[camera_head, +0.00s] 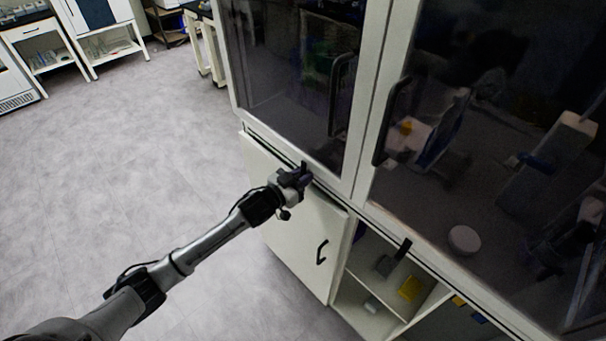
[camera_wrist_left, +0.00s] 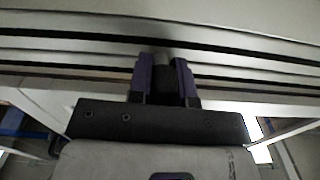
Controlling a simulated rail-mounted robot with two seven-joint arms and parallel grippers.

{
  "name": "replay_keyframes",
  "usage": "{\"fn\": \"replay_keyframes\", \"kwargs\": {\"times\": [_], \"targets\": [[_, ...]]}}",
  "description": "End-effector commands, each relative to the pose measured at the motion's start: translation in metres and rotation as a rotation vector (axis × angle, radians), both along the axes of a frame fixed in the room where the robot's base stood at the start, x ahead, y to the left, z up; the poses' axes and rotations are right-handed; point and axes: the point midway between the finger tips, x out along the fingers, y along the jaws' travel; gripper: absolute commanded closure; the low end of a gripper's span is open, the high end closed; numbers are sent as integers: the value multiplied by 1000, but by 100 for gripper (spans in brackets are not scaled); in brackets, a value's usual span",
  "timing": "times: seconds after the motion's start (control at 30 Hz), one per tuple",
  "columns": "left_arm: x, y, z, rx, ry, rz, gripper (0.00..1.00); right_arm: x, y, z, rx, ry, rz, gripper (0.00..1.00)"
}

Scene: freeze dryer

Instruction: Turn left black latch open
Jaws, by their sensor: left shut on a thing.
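The left black latch (camera_head: 304,166) sits on the white ledge under the left glass door, mostly hidden by my gripper. My left gripper (camera_head: 297,178) is at the latch, its arm coming in from the lower left. In the left wrist view, the two purple-sided fingers of the gripper (camera_wrist_left: 166,82) are shut on the dark latch (camera_wrist_left: 163,62) between them. The latch's exact angle is hard to tell. A second black latch (camera_head: 403,249) sticks up on the ledge further right. My right gripper is out of view.
The glass doors have black handles (camera_head: 338,95) (camera_head: 390,122). Below the ledge is a white cupboard door (camera_head: 290,235) with a black handle (camera_head: 321,252), and open shelves holding a yellow item (camera_head: 411,289). The grey floor (camera_head: 130,150) at left is clear.

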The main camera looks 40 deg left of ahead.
Motion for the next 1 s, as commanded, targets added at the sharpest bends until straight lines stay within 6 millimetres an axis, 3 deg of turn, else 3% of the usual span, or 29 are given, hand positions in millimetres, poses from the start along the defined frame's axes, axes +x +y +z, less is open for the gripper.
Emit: {"fn": "replay_keyframes", "kwargs": {"times": [0.4, 1.0], "targets": [[0, -2, 3, 348, -46, 0, 100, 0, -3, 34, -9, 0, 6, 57], [0, -3, 0, 916, -124, 0, 100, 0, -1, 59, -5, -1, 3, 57]]}}
